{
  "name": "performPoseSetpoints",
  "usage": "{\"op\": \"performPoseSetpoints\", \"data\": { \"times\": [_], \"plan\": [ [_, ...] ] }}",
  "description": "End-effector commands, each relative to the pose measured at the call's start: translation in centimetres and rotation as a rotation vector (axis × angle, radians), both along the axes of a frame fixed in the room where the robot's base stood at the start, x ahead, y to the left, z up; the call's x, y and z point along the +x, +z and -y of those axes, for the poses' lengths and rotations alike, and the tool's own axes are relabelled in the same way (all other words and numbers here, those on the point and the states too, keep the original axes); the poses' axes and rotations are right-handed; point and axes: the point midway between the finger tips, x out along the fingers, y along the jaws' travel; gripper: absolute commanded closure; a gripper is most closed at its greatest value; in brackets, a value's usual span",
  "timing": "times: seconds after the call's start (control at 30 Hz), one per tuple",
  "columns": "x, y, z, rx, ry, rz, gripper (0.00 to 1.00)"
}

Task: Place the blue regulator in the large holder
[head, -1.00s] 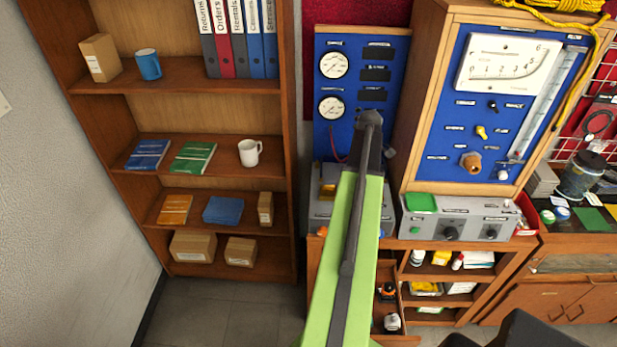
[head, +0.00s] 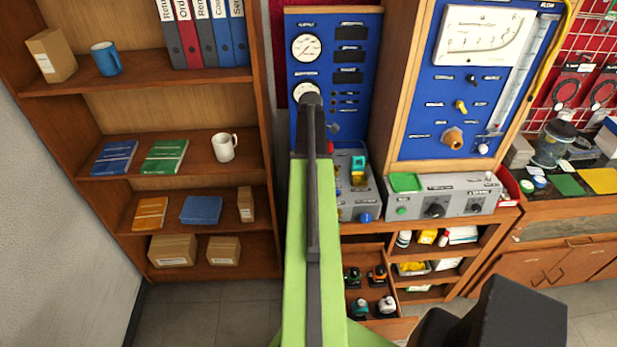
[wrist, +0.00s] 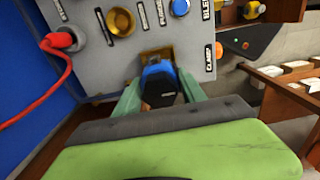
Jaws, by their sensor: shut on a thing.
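The blue regulator (wrist: 159,71), blue with a black end, is between the green fingers of my gripper (wrist: 161,86) in the wrist view. My gripper is shut on it. Just beyond it is a brass-coloured bracket (wrist: 152,53) on the grey bench panel; the regulator overlaps it in the picture, and I cannot tell whether they touch. A round brass ring (wrist: 122,22) is further up the panel. I cannot tell which of these is the large holder. In the head view my arm hides the gripper and regulator.
The grey bench unit (head: 358,202) has a blue knob (head: 365,217), also in the wrist view (wrist: 180,7). A red plug with a hose (wrist: 60,41) is at left. An open drawer (head: 395,327) with several regulators is below. A blue gauge panel (head: 356,112) rises behind.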

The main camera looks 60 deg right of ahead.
Motion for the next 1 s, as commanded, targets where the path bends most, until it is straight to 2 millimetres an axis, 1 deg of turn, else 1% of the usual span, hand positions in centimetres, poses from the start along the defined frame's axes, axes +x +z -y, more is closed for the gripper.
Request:
{"op": "performPoseSetpoints", "data": {
  "times": [0.17,0.27,0.4,0.43,0.7,0.83,0.87,1.0],
  "plan": [
    [0.2,-0.3,-0.2,0.000,0.000,0.000,1.00],
    [0.2,-1.6,-0.2,0.000,0.000,0.000,1.00],
    [0.2,-4.0,-0.2,0.000,0.001,0.000,1.00],
    [0.2,-4.3,-0.2,0.000,0.001,0.000,1.00],
    [0.3,-4.0,-0.2,0.000,0.002,0.000,1.00],
    [0.3,-4.5,-0.2,0.000,0.002,0.000,1.00],
    [0.3,-4.3,-0.2,0.000,0.002,0.000,0.48],
    [0.3,-4.3,-0.2,0.000,0.002,0.000,0.30]
  ]
}}
